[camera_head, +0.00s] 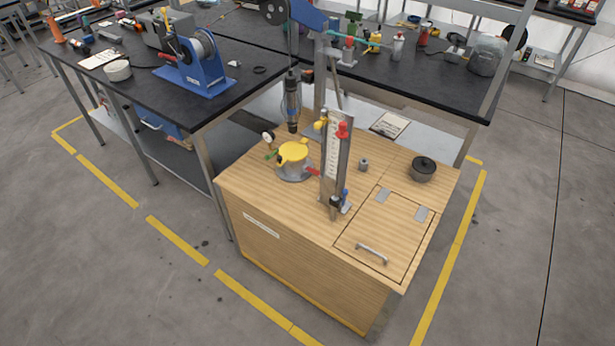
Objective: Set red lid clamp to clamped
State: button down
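A small grey vessel (294,172) with a yellow lid (293,153) stands on the wooden cabinet top. The red lid clamp (313,171) is at the vessel's right side, a small red lever that sticks outward, partly against the upright panel. Whether it is clamped cannot be told at this size. A green lever (271,155) sits on the vessel's left side. I cannot make out my gripper in this view.
An upright panel (335,160) with red, yellow and blue fittings stands right of the vessel. A dark device (291,100) hangs above and behind it. A black pot (423,169) and a hatch with a handle (372,252) are on the right. Dark benches stand behind.

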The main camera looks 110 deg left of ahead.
aim_at(309, 169)
jog(key=u, duration=0.85)
jog(key=i, duration=0.1)
jog(key=u, duration=2.75)
jog(key=i, duration=1)
jog(key=z, duration=0.05)
